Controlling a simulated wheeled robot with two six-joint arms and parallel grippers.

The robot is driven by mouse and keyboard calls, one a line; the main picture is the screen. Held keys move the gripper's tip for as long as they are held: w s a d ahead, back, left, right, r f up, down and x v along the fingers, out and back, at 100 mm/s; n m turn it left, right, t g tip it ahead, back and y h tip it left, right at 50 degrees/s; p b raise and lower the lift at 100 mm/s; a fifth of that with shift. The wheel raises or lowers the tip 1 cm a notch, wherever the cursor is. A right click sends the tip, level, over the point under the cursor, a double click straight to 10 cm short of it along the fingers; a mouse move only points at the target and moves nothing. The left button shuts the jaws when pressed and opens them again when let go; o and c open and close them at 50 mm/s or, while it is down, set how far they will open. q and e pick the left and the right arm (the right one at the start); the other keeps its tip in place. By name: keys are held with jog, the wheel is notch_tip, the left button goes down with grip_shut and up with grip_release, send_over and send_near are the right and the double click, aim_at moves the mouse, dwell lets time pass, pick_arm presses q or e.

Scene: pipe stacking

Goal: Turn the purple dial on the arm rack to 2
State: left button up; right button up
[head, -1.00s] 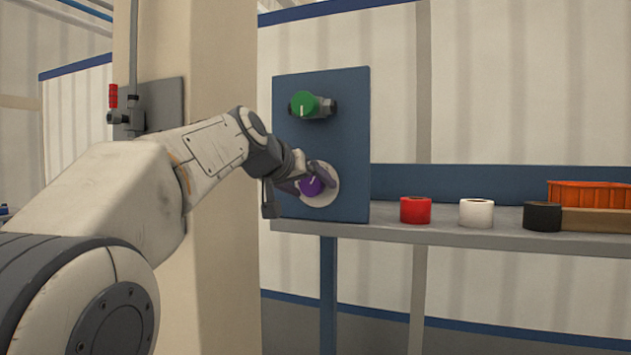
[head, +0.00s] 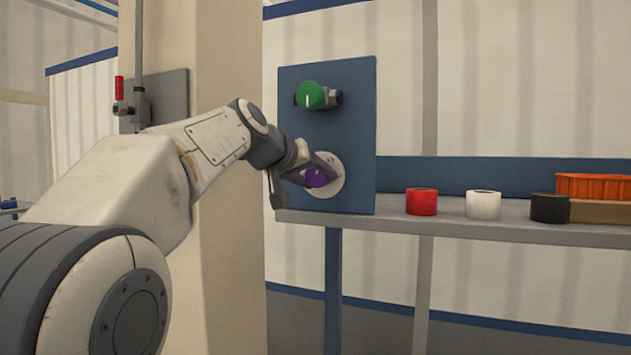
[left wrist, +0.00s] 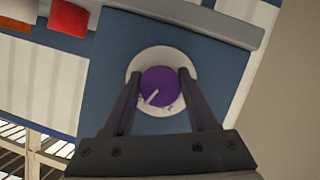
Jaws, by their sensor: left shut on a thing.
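The purple dial (head: 318,178) sits on a round white plate (head: 333,188) low on the blue panel (head: 360,150). My left gripper (head: 312,172) is shut on the dial, its fingers on either side of it. In the left wrist view the dial (left wrist: 158,87) lies between the two fingertips (left wrist: 158,82), with a white pointer line slanting toward the lower left of that picture. Small marks on the white plate are too small to read, and the fingers hide part of the plate. My right gripper is not in view.
A green knob valve (head: 312,95) is above the dial on the same panel. On the grey shelf (head: 390,222) to the right are red (head: 421,201), white (head: 483,204) and black (head: 549,208) tape rolls and an orange bin (head: 593,187). A beige column (head: 215,60) stands behind my arm.

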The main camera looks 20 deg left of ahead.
pick_arm(q)
jog(key=n+h+b, duration=0.2)
jog(key=n+b, duration=0.1)
jog(key=shift+f+n+t, duration=0.15)
jog(key=shift+n+t, duration=0.15)
jog(key=shift+n, duration=0.1)
jog(key=shift+r+n+t+h+b, duration=0.2)
jog(key=shift+n+t+h+b, duration=0.4)
jog(key=shift+n+h+b, duration=0.9)
jog(key=shift+n+y, duration=0.4)
jog(key=shift+n, duration=0.2)
jog(key=o, duration=1.4)
jog(key=shift+c, duration=0.2)
jog(key=b+v, duration=0.4)
jog(key=v, duration=0.6)
jog(key=shift+s, duration=0.25)
jog(key=shift+a, duration=0.1)
